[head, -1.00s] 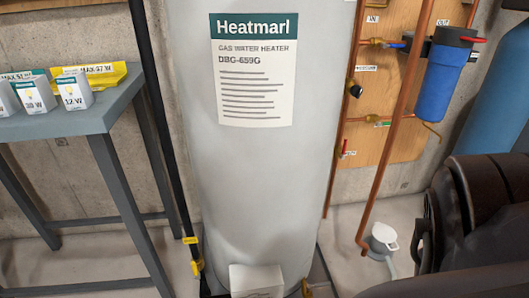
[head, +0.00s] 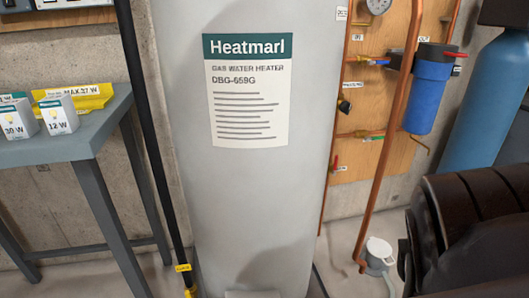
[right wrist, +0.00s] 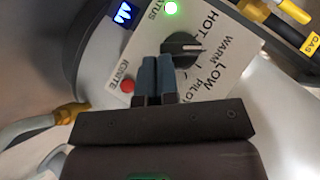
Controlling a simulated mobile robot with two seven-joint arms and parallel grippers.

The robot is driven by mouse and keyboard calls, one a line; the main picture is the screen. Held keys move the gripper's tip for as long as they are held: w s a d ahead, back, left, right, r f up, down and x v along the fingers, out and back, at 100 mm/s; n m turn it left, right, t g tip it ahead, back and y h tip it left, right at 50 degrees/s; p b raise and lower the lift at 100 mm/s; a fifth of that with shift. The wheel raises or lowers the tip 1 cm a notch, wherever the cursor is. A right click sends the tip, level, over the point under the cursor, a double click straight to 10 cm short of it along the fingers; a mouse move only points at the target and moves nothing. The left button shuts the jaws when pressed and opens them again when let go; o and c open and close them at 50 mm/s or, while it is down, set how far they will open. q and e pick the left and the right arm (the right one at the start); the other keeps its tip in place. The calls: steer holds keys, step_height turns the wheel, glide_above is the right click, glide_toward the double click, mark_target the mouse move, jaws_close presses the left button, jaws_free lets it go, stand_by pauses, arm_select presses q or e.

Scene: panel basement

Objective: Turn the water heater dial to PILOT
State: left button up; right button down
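The water heater (head: 240,190) stands upright in the middle of the head view; its white control box (head: 255,294) barely shows at the bottom edge. In the right wrist view the control panel (right wrist: 208,82) carries a black dial (right wrist: 182,46) marked HOT, WARM, LOW and PILOT. The dial's white mark faces right, toward the WARM side. My right gripper (right wrist: 158,62) has its two blue fingers side by side, shut with nothing seen between them. Their tips are close to the dial's lower left; contact cannot be told. My left gripper is not in view.
The panel also has a green status light (right wrist: 171,8), a blue display (right wrist: 124,14) and a red IGNITE button (right wrist: 127,86). A gas pipe with a yellow handle (right wrist: 293,10) is at upper right. A grey table (head: 75,140) stands left; copper pipes (head: 395,130) run right.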

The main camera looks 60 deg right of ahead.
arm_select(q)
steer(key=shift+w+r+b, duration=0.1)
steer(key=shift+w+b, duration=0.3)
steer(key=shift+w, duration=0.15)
arm_select(e)
steer(key=shift+w+a+f+m+t+y, duration=0.2)
steer(key=shift+f+m+t, duration=0.15)
steer(key=shift+f, duration=0.15)
steer(key=shift+w+a+f+m+t+y, duration=0.15)
steer(key=shift+f+m+t, duration=0.15)
steer(key=shift+f, duration=0.15)
steer(key=shift+w+a+f+m+t+y, duration=0.1)
steer(key=shift+w+f+m+t, duration=0.2)
steer(key=shift+f, duration=0.2)
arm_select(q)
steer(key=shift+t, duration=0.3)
arm_select(e)
steer(key=shift+s, duration=0.1)
